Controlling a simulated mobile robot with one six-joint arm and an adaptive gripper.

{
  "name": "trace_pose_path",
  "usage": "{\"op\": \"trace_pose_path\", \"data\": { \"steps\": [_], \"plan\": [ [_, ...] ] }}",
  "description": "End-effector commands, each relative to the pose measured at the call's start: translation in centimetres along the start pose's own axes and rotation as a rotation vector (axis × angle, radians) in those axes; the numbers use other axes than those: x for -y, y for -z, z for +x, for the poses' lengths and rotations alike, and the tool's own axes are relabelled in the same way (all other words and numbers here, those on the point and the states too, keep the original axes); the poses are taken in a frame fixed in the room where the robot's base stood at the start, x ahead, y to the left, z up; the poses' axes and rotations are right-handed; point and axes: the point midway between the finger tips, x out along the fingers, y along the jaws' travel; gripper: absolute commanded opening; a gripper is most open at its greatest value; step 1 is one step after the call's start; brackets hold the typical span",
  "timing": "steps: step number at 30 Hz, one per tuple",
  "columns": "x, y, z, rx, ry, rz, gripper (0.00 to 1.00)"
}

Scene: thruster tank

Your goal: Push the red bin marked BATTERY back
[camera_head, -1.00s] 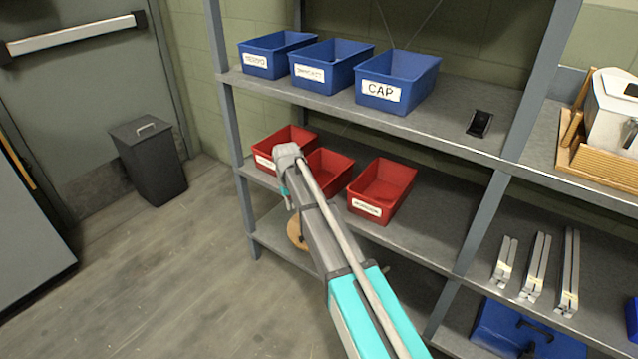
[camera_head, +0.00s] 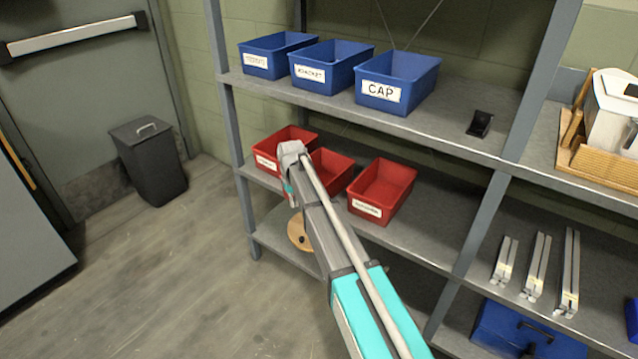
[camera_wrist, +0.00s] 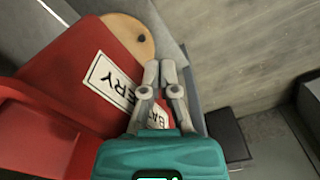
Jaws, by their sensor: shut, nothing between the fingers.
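In the wrist view, the red bin marked BATTERY (camera_wrist: 75,60) fills the left side. Its white label appears upside down, with "ERY" readable and the middle letters hidden by a finger. My gripper (camera_wrist: 161,70) is shut and empty, its fingers in front of the label side; I cannot tell if they touch it. In the head view, my gripper (camera_head: 293,203) is at the front of the middle shelf, by the left red bin (camera_head: 266,156) and the middle red bin (camera_head: 336,174). My arm hides much of the middle bin's front. The left bin's label is too small to read.
A third red bin (camera_head: 382,190) stands to the right on the same shelf. Blue bins, one marked CAP (camera_head: 398,80), stand on the shelf above. A grey upright (camera_head: 232,120) is at the left. A round wooden thing (camera_head: 298,233) lies below. The floor at left is open.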

Motion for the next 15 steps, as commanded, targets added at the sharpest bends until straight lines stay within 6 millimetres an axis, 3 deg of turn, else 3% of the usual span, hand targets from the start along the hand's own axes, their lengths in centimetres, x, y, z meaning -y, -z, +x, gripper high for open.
{"op": "trace_pose_path", "data": {
  "steps": [15],
  "plan": [
    [-1.00,0.61,0.00,0.000,-0.001,0.001,0.00]
  ]
}}
